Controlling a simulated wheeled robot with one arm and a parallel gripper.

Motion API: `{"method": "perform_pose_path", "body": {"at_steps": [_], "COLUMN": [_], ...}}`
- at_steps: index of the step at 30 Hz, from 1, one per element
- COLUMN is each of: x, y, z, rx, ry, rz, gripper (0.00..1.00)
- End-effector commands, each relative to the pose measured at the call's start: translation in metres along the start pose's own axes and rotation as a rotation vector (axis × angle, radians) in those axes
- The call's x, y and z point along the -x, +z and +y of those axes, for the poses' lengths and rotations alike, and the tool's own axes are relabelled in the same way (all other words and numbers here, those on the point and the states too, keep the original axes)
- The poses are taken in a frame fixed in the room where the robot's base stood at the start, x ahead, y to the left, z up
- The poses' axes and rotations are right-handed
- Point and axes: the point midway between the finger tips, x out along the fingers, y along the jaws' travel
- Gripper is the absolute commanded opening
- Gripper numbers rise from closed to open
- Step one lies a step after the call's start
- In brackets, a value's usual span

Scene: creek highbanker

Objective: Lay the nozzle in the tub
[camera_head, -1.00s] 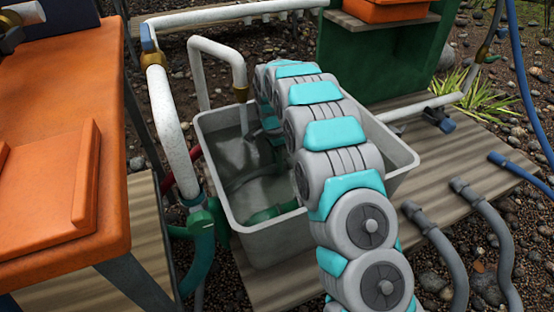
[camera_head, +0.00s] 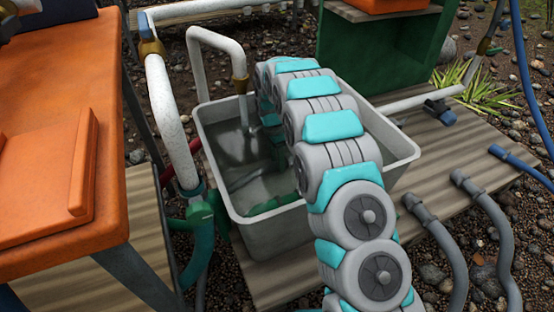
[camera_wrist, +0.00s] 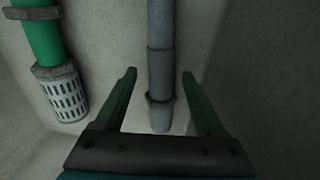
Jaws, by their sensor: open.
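The grey tub (camera_head: 270,238) stands on the planks with some water in it. My arm reaches down into it in the head view, hiding part of the inside and most of my gripper. In the wrist view my gripper (camera_wrist: 159,73) is open, with its two green fingers apart. A grey tube with a wider collared end, which looks like the nozzle (camera_wrist: 160,90), shows between the fingers against the pale tub inside. I cannot tell whether it touches the tub floor or a finger.
A green hose with a slotted grey strainer (camera_wrist: 60,95) lies left of the fingers. White pipes (camera_head: 171,120) stand at the tub's left, beside an orange table (camera_head: 50,180). A green box (camera_head: 350,55) is behind. Grey hoses (camera_head: 440,240) lie on the right planks.

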Motion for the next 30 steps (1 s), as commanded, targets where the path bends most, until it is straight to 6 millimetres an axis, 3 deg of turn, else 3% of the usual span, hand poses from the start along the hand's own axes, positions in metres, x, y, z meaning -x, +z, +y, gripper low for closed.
{"method": "perform_pose_path", "body": {"at_steps": [10,22,30], "x": [0.012,0.072,0.077], "y": [0.000,0.000,0.000], "z": [0.000,-0.001,0.000], "rx": [0.000,0.000,0.000], "ry": [-0.002,-0.003,0.002], "rz": [0.000,0.000,0.000], "gripper": [0.72,0.72,0.72]}}
